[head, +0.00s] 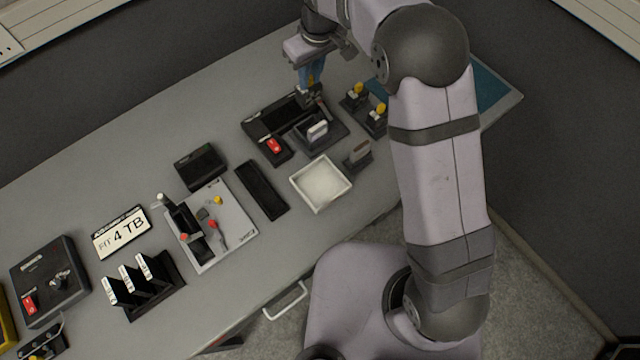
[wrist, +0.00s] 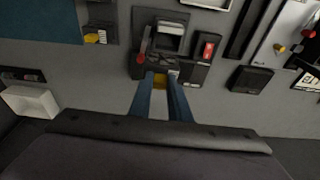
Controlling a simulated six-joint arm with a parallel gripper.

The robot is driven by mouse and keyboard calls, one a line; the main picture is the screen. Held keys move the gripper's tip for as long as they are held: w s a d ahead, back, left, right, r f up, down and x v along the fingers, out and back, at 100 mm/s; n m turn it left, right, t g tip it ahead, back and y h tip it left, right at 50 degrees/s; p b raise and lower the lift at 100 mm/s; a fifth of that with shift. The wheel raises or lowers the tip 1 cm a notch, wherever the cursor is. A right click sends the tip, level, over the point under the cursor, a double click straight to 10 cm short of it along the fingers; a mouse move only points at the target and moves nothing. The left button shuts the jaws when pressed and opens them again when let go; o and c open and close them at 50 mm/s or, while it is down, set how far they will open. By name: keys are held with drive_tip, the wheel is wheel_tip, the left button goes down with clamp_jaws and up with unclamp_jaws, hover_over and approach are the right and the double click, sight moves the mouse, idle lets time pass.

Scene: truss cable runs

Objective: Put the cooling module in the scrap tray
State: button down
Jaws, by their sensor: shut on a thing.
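My gripper (head: 311,82), with blue fingers, points down over the far end of a black dock (head: 263,122). It is shut on a small part with a yellow top (wrist: 160,79), which I take to be the cooling module. The fingers hide most of it, and I cannot tell whether it sits in the dock or is lifted clear. In the wrist view my gripper (wrist: 160,92) shows at the dock's edge. A shallow white square tray (head: 346,190), which I take to be the scrap tray, lies on the bench in front of the dock.
A grey-topped module (head: 318,131) and a red switch (head: 274,146) are at the dock. Two yellow-knobbed parts (head: 355,91) stand to its right. A small upright part (head: 358,154) stands beside the white tray. A black slotted strip (head: 262,190) lies left of it.

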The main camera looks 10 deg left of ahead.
drive_tip(key=s+d+f+n+g+b, duration=0.1)
drive_tip(key=s+d+n+g, duration=0.15)
drive_tip(key=s+n, duration=0.6)
drive_tip(key=s+d+f+n+g+b, duration=0.1)
drive_tip(key=s+d+n, duration=0.2)
drive_tip(key=s+n, duration=0.6)
drive_tip(key=w+d+p+x, duration=0.1)
drive_tip(key=p+x, duration=0.1)
drive_tip(key=x, duration=0.8)
drive_tip(key=shift+w+f+n, duration=0.3)
drive_tip(key=shift+w+n, duration=0.05)
drive_tip(key=shift+w, duration=0.25)
drive_tip(key=shift+f, duration=0.4)
drive_tip(key=c, duration=1.6)
unclamp_jaws()
drive_tip(key=shift+r, duration=0.1)
drive_tip(key=shift+c, duration=0.2)
drive_tip(key=shift+r, duration=0.1)
